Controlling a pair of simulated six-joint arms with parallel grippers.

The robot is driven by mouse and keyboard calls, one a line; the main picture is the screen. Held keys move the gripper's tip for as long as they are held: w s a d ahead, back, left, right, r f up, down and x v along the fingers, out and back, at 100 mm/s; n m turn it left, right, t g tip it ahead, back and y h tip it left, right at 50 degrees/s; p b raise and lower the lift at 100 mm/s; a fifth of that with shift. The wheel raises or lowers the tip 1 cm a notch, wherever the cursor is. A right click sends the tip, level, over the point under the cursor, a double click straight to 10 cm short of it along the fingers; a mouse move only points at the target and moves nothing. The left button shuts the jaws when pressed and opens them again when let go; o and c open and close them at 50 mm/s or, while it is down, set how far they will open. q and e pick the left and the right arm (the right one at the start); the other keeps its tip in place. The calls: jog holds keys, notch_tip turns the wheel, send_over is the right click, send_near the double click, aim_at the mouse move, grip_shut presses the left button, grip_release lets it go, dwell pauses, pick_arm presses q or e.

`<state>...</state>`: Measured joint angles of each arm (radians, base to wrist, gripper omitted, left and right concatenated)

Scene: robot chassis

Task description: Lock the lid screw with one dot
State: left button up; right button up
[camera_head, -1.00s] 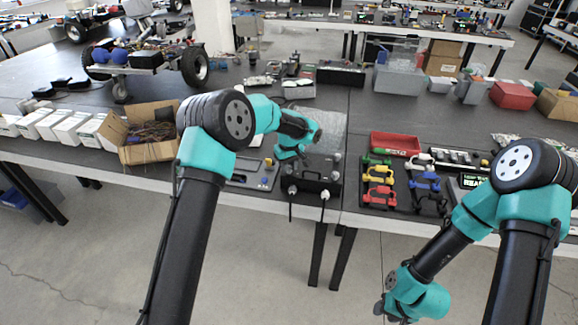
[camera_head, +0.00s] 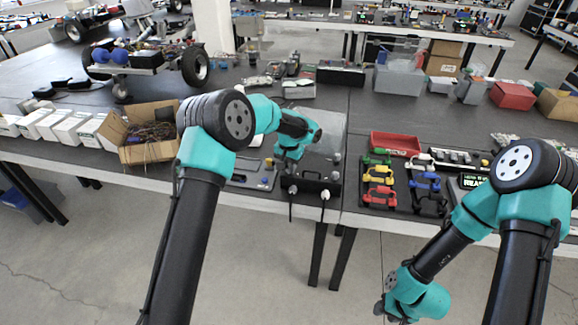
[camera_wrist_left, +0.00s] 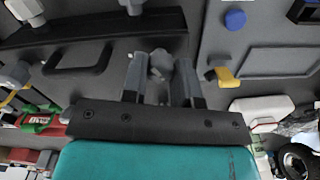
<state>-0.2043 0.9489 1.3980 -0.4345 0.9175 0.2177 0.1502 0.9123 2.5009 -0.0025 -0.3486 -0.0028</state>
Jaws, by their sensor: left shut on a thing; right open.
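The dark chassis box (camera_head: 318,187) stands at the front table edge, with a black handle and two pale connectors on its front. A grey lid screw (camera_wrist_left: 160,64) shows between the fingers of my left gripper (camera_wrist_left: 160,80) in the left wrist view. The gripper is shut on it; in the head view its tip (camera_head: 283,168) is over the box's left side. Dots on the screw are too small to tell. Other pale screw heads (camera_head: 335,177) show at the box's right side. My right gripper (camera_head: 390,312) is open, low at the front, away from the table.
A grey panel (camera_head: 246,182) lies left of the box; a blue knob (camera_wrist_left: 235,19) and a yellow piece (camera_wrist_left: 225,77) show in the left wrist view. A red tray (camera_head: 395,144) and coloured clamps (camera_head: 380,175) lie to the right. A cardboard box (camera_head: 150,151) stands left.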

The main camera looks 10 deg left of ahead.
pick_arm(q)
jog(key=m, duration=0.6)
jog(key=shift+m, duration=0.3)
dwell(0.4)
jog(key=o, duration=0.9)
notch_tip(320, 180, up, 17)
jog(key=shift+r, duration=0.2)
